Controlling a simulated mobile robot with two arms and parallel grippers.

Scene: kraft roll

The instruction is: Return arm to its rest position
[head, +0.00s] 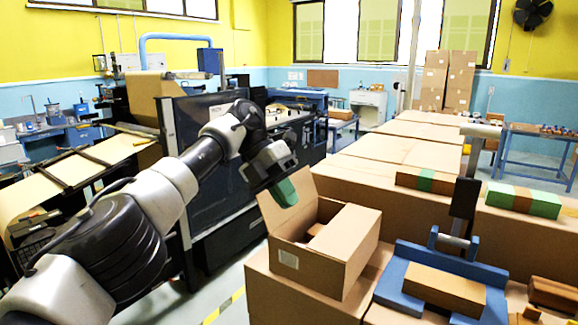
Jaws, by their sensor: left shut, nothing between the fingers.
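My left arm reaches in from the lower left across the front of a dark machine. My left gripper (284,190) hangs at the arm's end, its tip green, just above and behind the open carton. It is shut with nothing visible held; its fingers are small and partly turned away. My right gripper is not in view. The kraft roll (140,92) sits at the machine at left, with brown paper (75,175) running over the bed toward the lower left.
The open cardboard carton (340,245) stands on boxes close below the gripper, its flap raised. A blue fixture (395,280) holding a wooden block (445,288) stands to the right. The dark machine panel (195,115) is behind my arm. Stacked cartons fill the right.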

